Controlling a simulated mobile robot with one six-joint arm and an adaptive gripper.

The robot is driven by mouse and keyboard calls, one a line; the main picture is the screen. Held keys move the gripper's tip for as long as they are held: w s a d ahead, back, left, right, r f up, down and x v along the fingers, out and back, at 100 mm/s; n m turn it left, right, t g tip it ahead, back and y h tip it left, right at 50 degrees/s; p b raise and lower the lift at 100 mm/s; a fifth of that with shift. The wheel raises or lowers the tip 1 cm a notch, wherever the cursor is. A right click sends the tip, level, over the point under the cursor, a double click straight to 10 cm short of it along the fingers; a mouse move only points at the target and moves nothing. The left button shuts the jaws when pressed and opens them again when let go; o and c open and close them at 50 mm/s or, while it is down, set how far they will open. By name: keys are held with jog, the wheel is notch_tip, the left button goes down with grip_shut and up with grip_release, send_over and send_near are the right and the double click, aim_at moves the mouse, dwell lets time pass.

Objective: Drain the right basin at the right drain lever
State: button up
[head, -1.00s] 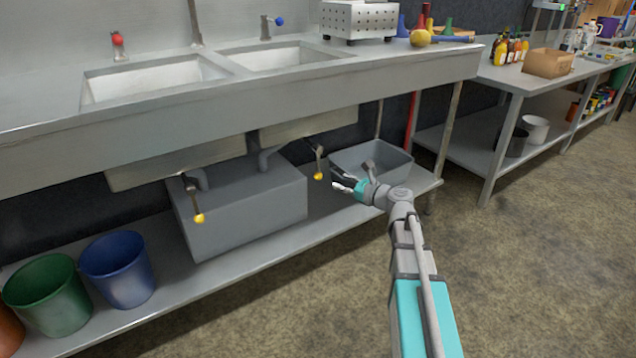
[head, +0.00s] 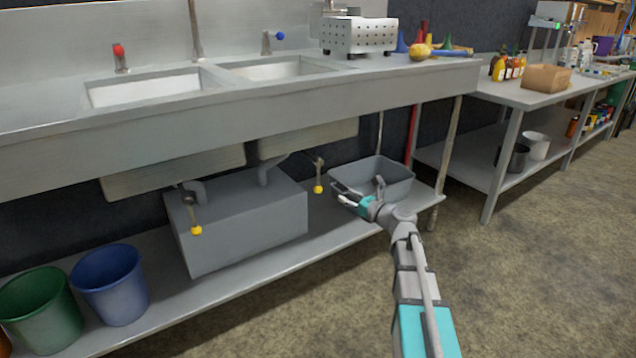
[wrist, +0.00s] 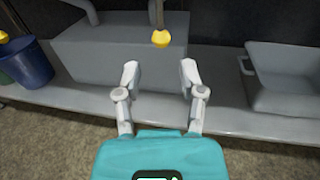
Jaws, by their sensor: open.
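The right drain lever (head: 318,175) hangs below the right basin (head: 278,69) and ends in a yellow knob. The knob also shows in the wrist view (wrist: 161,38), beyond the gap between my fingers and near the top. My gripper (head: 342,194) is open and empty, just right of the knob in the head view and apart from it. Both fingers show in the wrist view (wrist: 160,78). The left drain lever (head: 194,214), also with a yellow knob, hangs under the left basin (head: 145,90). The basin floors are mostly hidden.
A grey box (head: 240,225) sits on the lower shelf (head: 260,270) under the sink. A grey tub (head: 390,185) stands behind my gripper. Blue (head: 112,285) and green (head: 40,310) buckets stand at left. The floor (head: 530,240) at right is clear.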

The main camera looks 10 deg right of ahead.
aim_at(319, 182)
jog(key=x, duration=1.3)
grip_shut()
